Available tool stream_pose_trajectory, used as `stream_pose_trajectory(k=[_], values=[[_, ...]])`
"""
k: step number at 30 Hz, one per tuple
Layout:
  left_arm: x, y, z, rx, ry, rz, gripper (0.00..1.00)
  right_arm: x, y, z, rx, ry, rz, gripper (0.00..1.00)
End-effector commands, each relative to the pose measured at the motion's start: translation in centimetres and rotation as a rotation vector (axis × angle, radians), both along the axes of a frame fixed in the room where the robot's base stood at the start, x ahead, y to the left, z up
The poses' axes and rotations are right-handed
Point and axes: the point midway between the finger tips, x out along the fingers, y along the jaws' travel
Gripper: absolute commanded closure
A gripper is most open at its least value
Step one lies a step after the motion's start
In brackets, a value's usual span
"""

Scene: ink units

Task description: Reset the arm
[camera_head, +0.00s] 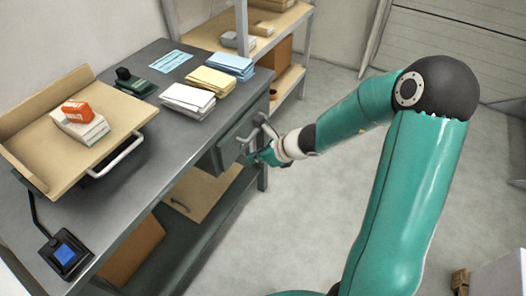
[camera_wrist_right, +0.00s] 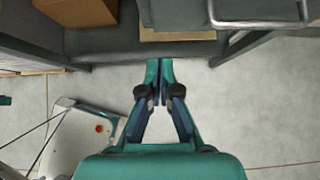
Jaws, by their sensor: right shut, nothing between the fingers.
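My right arm, teal with a black elbow, comes in from the right in the head view and reaches toward the table's front side. My right gripper (camera_head: 259,156) is by the front of a grey drawer (camera_head: 226,150) under the table top, close to its metal handle (camera_head: 247,141). In the right wrist view the two fingers of my right gripper (camera_wrist_right: 159,66) meet at the tips with nothing between them. A metal bar handle (camera_wrist_right: 258,24) shows at the upper right there, apart from the fingertips. My left gripper is in neither view.
A shelf (camera_head: 288,22) stands behind.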

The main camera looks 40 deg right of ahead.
Motion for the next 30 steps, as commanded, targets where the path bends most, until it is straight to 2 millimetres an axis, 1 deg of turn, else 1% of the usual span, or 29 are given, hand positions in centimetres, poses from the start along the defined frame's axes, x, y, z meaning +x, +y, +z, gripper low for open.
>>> stream_pose_trajectory(k=[1,6,11,14,17,19,20,21,23,24,25,27,29,30], values=[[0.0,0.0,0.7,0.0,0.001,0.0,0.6,-0.6,-0.2,0.9,-0.001,0.0,-0.001,1.0],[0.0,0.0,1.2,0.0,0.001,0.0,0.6,-1.7,-0.6,1.9,0.0,0.001,-0.001,1.0],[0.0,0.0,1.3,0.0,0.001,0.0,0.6,-2.0,-0.7,2.1,0.0,0.001,-0.001,1.0],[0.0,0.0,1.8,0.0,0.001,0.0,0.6,-1.7,0.1,2.5,0.005,0.0,0.017,1.0],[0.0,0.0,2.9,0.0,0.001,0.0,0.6,-1.4,2.8,2.1,0.034,0.031,0.075,1.0],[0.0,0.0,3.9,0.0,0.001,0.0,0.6,-1.7,5.8,1.0,0.064,0.075,0.144,1.0],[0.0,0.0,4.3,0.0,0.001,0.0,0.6,-2.1,7.3,0.4,0.072,0.098,0.192,1.0],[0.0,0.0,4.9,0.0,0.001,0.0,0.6,-3.0,9.5,-0.6,0.072,0.136,0.271,1.0],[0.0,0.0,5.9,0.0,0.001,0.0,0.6,-5.1,12.7,-2.3,0.049,0.198,0.425,1.0],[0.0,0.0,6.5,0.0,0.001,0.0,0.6,-7.1,14.7,-3.6,0.014,0.238,0.56,1.0],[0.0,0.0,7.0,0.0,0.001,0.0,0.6,-8.7,16.1,-4.5,-0.02,0.263,0.672,1.0],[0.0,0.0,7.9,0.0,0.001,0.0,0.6,-12.4,18.2,-6.5,-0.117,0.292,0.948,1.0],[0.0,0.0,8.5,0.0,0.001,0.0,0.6,-15.1,19.2,-7.9,-0.204,0.283,1.175,1.0],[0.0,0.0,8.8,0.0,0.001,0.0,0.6,-16.6,19.6,-8.7,-0.261,0.263,1.324,1.0]])
